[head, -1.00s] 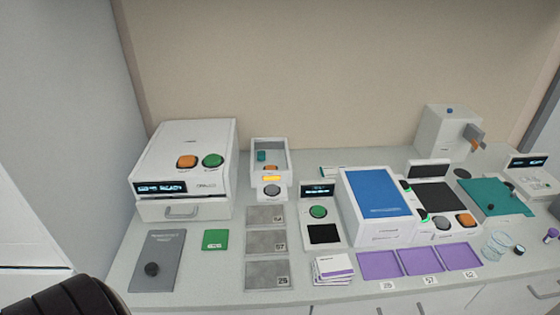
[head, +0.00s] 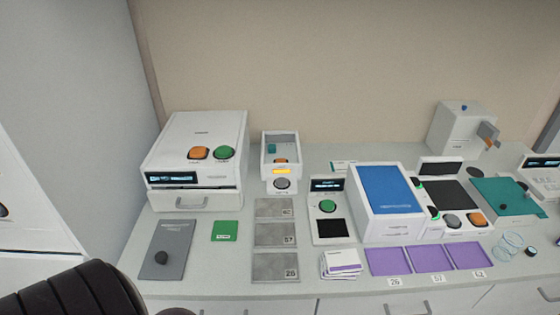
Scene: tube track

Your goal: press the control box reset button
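Several units with buttons stand on the counter; the labels are too small to tell which is the control box. A small white box (head: 267,149) at the back has a lit yellow strip and a grey round button (head: 282,184) on its front. A large white unit (head: 196,137) on the left has an orange button (head: 198,153) and a green button (head: 224,153) on top. A small unit with a display has a green button (head: 327,206). A unit right of the blue-topped box has a grey button (head: 453,221) and an orange button (head: 477,219). Neither gripper is in view.
A black ribbed part of mine fills the lower left corner. The blue-topped box (head: 386,190), grey plates (head: 275,235), purple mats (head: 390,262), a stack of white cards (head: 340,264) and glassware (head: 510,243) occupy the counter (head: 210,270). A wall stands behind.

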